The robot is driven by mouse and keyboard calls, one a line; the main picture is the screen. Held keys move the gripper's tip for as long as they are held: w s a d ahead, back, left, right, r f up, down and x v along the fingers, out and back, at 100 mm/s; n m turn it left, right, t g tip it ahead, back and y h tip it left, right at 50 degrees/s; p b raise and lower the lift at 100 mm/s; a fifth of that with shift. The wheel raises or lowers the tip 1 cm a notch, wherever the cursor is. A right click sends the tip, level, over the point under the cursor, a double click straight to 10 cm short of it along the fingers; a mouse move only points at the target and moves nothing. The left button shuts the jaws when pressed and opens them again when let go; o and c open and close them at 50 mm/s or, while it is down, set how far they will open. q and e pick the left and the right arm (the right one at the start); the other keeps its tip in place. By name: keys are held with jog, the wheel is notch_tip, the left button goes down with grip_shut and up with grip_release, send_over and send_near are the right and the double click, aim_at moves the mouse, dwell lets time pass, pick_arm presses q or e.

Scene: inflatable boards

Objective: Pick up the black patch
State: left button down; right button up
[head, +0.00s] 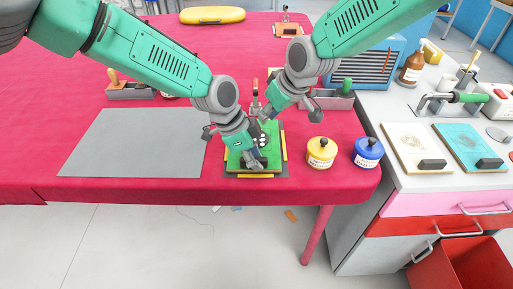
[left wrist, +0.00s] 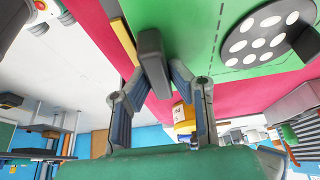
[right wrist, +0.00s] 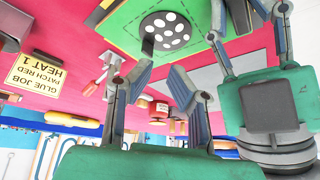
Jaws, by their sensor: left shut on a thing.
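A round black patch with several white dots shows in the right wrist view (right wrist: 165,31) and in the left wrist view (left wrist: 262,38). It lies flat on the green board (head: 236,160), whose edges have yellow strips. My left gripper (head: 254,160) is low over the front part of the board. In the left wrist view its fingers (left wrist: 157,80) are shut on a dark grey block (left wrist: 150,50). My right gripper (head: 268,118) is above the back of the board. In the right wrist view its fingers (right wrist: 160,76) are apart with nothing between them, near the patch but not around it.
A yellow pot (head: 321,154) and a blue pot (head: 367,154) stand right of the board. A grey mat (head: 135,142) lies bare on the red table at left.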

jog(key=w+a+r+m+g+h, duration=0.1)
jog(key=w+r+m+g, duration=0.15)
jog(key=m, duration=1.05)
jog(key=w+r+m+g+h, duration=0.1)
jog(key=w+m, duration=0.3)
jog(key=m, duration=0.9)
jog(key=f, duration=0.4)
jog(key=a+f, duration=0.1)
jog(key=f, duration=0.1)
jog(key=shift+s+f, duration=0.15)
jog(key=shift+s, duration=0.05)
jog(key=shift+w+a+f, duration=0.1)
jog(key=shift+a+f, duration=0.1)
jog(key=shift+f, duration=0.75)
jog(key=shift+a+f, duration=0.25)
jog(key=shift+f, duration=0.65)
jog(key=shift+w+a+f, duration=0.1)
jog(key=shift+a+f, duration=0.1)
jog(key=shift+f, duration=0.75)
grip_shut()
